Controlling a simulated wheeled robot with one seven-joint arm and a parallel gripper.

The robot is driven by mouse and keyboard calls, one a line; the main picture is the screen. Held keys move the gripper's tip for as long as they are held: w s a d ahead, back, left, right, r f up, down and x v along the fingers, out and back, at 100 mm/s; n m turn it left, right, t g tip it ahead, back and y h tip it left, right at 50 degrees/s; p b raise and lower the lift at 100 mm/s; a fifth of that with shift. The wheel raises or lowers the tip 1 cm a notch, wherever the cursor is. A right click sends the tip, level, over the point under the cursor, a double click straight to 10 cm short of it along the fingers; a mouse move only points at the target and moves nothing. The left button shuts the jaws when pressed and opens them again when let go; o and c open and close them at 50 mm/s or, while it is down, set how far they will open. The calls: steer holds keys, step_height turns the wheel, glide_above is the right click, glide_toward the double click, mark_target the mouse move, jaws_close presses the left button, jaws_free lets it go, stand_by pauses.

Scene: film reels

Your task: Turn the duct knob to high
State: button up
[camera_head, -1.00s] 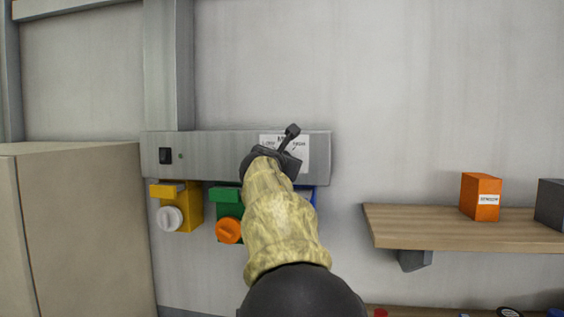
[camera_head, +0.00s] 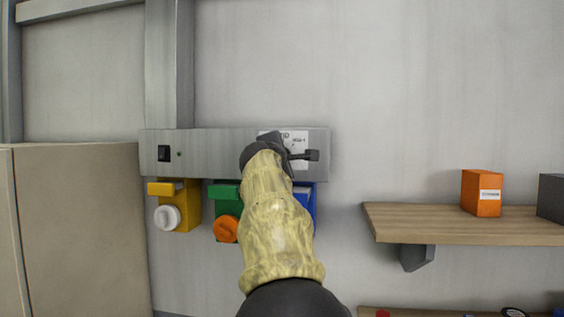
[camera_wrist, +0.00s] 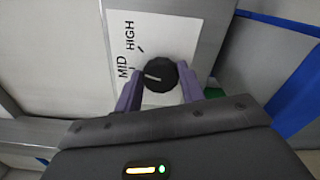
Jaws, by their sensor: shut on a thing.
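The duct knob (camera_wrist: 160,75) is round and black, on a white label (camera_wrist: 160,28) marked HIGH and MID. In the wrist view its white pointer line points left, roughly at the tick beside MID and short of the HIGH tick. My gripper (camera_wrist: 160,80) has one purple finger on each side of the knob and is shut on it. In the head view my gripper (camera_head: 278,153) is at the right part of the grey metal panel (camera_head: 220,152); it hides the knob and part of the label there.
Yellow (camera_head: 175,205), green (camera_head: 224,193) and blue (camera_head: 308,200) boxes hang under the panel. A black switch (camera_head: 164,154) is on its left. A wooden shelf (camera_head: 450,225) with an orange box (camera_head: 481,193) stands right; a beige cabinet (camera_head: 80,230) stands left.

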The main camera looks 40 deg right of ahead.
steer(key=m+b, duration=0.2)
steer(key=m, duration=0.4)
steer(key=shift+f, duration=0.15)
stand_by(0.4)
steer(key=o, duration=1)
steer(key=b+v, duration=0.9)
steer(key=v, duration=0.8)
steer(key=shift+s+a, duration=0.1)
